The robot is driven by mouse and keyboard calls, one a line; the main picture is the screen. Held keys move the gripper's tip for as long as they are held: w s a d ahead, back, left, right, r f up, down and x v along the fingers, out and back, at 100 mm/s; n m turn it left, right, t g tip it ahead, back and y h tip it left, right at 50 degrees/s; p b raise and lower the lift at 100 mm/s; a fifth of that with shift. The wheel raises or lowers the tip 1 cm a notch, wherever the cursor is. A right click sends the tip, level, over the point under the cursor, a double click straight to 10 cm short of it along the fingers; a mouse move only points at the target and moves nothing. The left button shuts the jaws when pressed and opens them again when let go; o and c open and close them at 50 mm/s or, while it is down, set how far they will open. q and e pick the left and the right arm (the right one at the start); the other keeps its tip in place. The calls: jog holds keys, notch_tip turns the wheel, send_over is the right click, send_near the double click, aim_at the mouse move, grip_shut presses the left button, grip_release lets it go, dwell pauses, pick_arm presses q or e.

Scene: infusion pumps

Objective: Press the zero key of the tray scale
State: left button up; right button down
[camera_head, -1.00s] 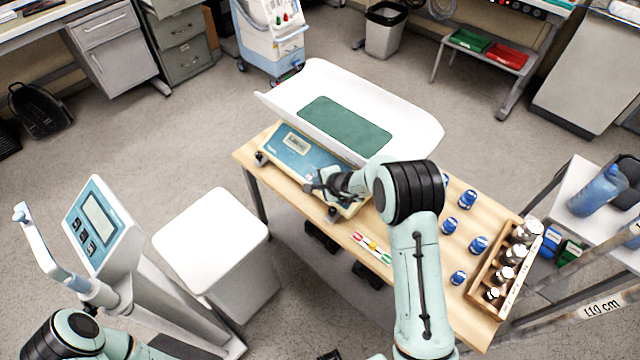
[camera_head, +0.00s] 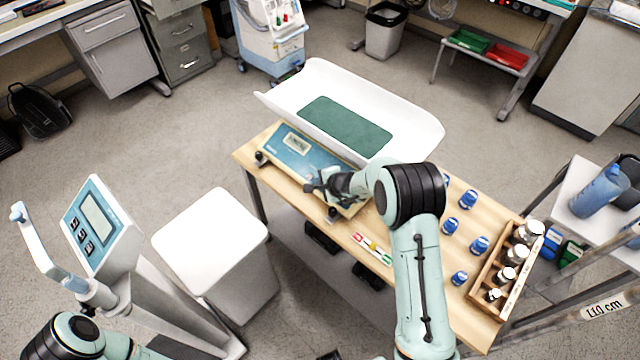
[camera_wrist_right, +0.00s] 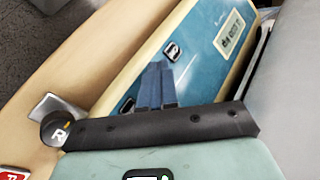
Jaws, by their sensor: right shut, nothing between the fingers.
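The tray scale stands on the wooden table, with a white curved tray (camera_head: 415,125) and green mat (camera_head: 345,126) above its blue front panel (camera_head: 283,160). The panel's display (camera_head: 297,142) is lit; its digits are too small to read surely. My right gripper (camera_head: 314,187) is at the panel's near right end, shut and empty. Another key (camera_wrist_right: 127,105) is partly hidden beside the fingers. My left gripper is out of view.
Blue-capped containers (camera_head: 450,226) and a wooden rack (camera_head: 505,262) of bottles stand on the table's right side. Coloured markers (camera_head: 372,248) lie at its front edge. A white stool-like box (camera_head: 211,232) and a column with a display (camera_head: 100,225) stand left.

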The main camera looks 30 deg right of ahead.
jog(key=shift+s+a+r, duration=0.15)
jog(key=shift+a+r, duration=0.1)
jog(key=shift+r, duration=0.4)
jog(key=shift+s+a+r, duration=0.1)
jog(key=shift+a+r, duration=0.2)
jog(key=shift+r, duration=0.5)
jog(key=shift+s+a+r, duration=0.1)
jog(key=shift+a+r, duration=0.2)
jog(key=shift+r, duration=0.45)
jog(key=shift+s+a+r, duration=0.1)
jog(key=shift+a+r, duration=0.2)
jog(key=shift+r, duration=0.5)
jog(key=shift+s+f, duration=0.1)
